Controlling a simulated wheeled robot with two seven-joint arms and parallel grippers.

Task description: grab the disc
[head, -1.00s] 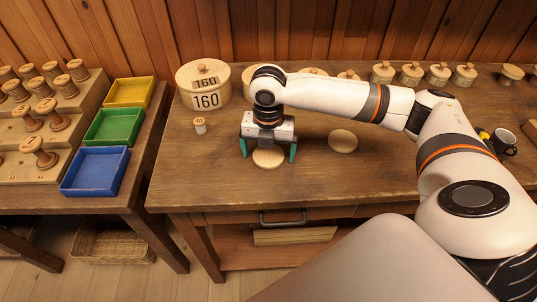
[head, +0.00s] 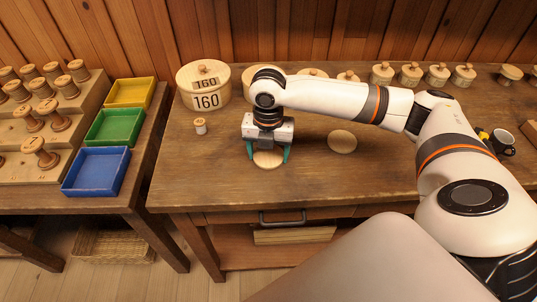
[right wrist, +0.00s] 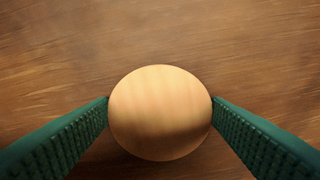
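A pale round wooden disc (head: 268,160) lies flat on the brown table, near its front edge. My right gripper (head: 268,157) points down over it, with one green finger on each side. In the right wrist view the disc (right wrist: 160,113) fills the space between the fingertips (right wrist: 160,102), and both tips meet its edges. The disc appears to be resting on the table, not lifted. A second pale disc (head: 342,141) lies flat to the right, apart from the gripper. My left gripper is not in view.
A round wooden box marked 160 (head: 205,92) and a small spool (head: 200,126) stand to the left. Lidded wooden pots (head: 410,74) line the back, with a dark cup (head: 503,142) at the right. Yellow, green and blue trays (head: 96,171) sit on the left table. The table's front left is clear.

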